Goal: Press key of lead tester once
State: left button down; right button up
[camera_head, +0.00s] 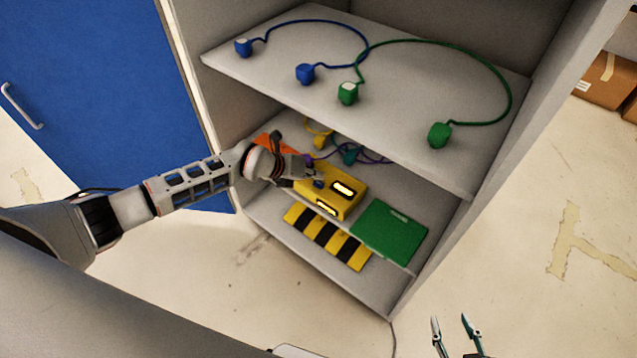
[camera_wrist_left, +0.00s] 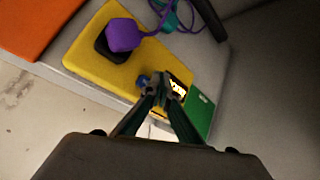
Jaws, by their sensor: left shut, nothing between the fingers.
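The lead tester (camera_head: 346,203) is a yellow box on the lower cabinet shelf, with a lit panel on top and another lit strip on its front. It also shows in the left wrist view (camera_wrist_left: 90,72), where a purple plug (camera_wrist_left: 122,35) sits in its black socket. A small blue key (camera_wrist_left: 142,80) is on its top beside the lit panel (camera_wrist_left: 178,87). My left gripper (camera_wrist_left: 162,84) is shut and empty, its tips over the tester close beside the blue key; I cannot tell if they touch it. My right gripper (camera_head: 452,322) is open and empty, outside the cabinet.
The upper shelf (camera_head: 430,78) overhangs, holding blue and green leads. A blue door (camera_head: 95,90) stands left.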

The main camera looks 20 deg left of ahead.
aim_at(316, 184)
pick_arm(q)
jog(key=shift+r+p, duration=1.8)
jog(key=shift+r, duration=0.65)
jog(key=shift+f, duration=0.1)
pick_arm(e)
notch_tip(316, 184, up, 6)
jog(key=w, duration=0.2)
jog(key=shift+t, duration=0.4)
